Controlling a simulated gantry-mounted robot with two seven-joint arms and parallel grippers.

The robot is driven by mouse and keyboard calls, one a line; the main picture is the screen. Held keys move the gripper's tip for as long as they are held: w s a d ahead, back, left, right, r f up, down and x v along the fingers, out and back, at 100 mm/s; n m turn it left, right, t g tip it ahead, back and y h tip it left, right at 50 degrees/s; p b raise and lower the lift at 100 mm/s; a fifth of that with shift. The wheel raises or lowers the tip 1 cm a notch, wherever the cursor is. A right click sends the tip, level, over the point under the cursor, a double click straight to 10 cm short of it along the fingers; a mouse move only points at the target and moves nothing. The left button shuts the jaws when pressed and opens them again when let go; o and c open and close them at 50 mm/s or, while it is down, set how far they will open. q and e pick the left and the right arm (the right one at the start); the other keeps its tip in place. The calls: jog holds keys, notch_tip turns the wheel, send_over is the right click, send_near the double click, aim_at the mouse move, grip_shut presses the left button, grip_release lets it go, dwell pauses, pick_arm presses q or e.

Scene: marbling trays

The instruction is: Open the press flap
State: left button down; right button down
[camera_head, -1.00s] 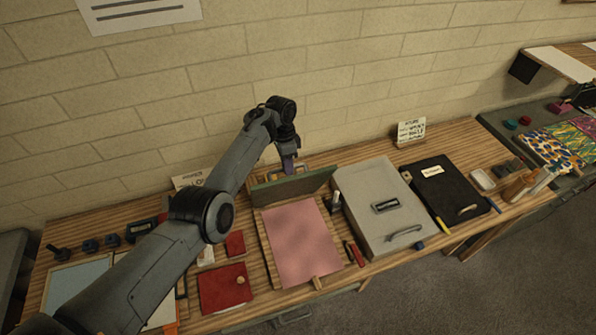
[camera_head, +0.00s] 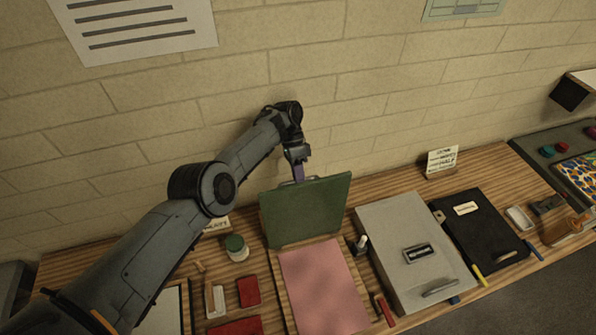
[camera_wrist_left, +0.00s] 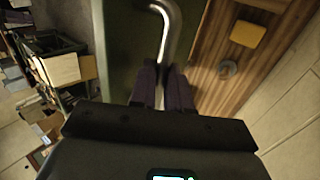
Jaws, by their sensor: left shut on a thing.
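The press flap (camera_head: 308,212) is a green panel standing raised at the back of the wooden press bed (camera_head: 286,296). Its green face is turned to the head camera. A pink sheet (camera_head: 322,290) lies on the bed in front of it. My left gripper (camera_head: 299,178) is at the flap's top edge. In the left wrist view its dark fingers (camera_wrist_left: 163,80) are shut on the flap's curved metal handle (camera_wrist_left: 170,25). The green flap also shows beside the handle (camera_wrist_left: 130,45). The fingers hide part of the handle. My right gripper is not in view.
A grey case (camera_head: 405,245) and a black folder (camera_head: 485,228) lie to the right of the press. A green-lidded jar (camera_head: 236,249) and red blocks (camera_head: 249,292) are to the left. A small bottle (camera_head: 361,245) stands close to the bed's right side. The brick wall (camera_head: 380,90) is behind.

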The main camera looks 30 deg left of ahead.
pick_arm(q)
jog(key=shift+s+a+f, duration=0.15)
jog(key=shift+f, duration=0.15)
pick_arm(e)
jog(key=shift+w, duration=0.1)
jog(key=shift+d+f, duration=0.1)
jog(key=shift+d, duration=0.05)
pick_arm(q)
jog(key=c, duration=1.4)
grip_release()
jog(key=shift+s, duration=0.1)
jog(key=o, duration=0.3)
jog(key=shift+s, duration=0.15)
jog(key=shift+r, duration=0.1)
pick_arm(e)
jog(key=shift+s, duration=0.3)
pick_arm(q)
jog(key=shift+w+r, duration=0.15)
jog(key=shift+w, duration=0.05)
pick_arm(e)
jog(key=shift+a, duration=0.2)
